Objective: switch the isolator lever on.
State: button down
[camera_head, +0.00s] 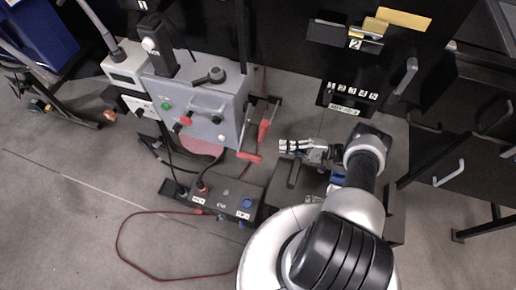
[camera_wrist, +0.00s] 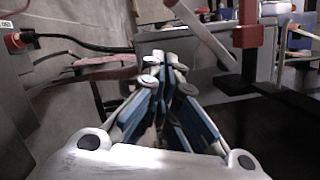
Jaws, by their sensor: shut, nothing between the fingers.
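A grey control box (camera_head: 215,110) stands at upper left in the head view. Its front carries a green button (camera_head: 166,106) and a small red handle (camera_head: 184,121). A black bracket with red grips (camera_head: 264,130) sticks out at its right side. I cannot tell which of these red parts is the isolator lever. My gripper (camera_head: 284,147) is shut and empty, to the right of the bracket and apart from it. In the wrist view its blue-padded fingers (camera_wrist: 163,62) converge, with a red upright part (camera_wrist: 249,28) beyond them to the right.
A low black box (camera_head: 226,193) with a blue button and labels lies on the floor left of my arm. A red cable (camera_head: 120,247) loops over the floor at lower left. Black drawers (camera_head: 460,110) with pale handles stand at right. Lower left floor is mostly clear.

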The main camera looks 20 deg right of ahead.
jog(key=a+r+p, duration=0.2)
jog(key=a, duration=0.9)
jog(key=shift+w+r, duration=0.2)
jog(key=shift+w, duration=0.15)
jog(key=shift+s, duration=0.1)
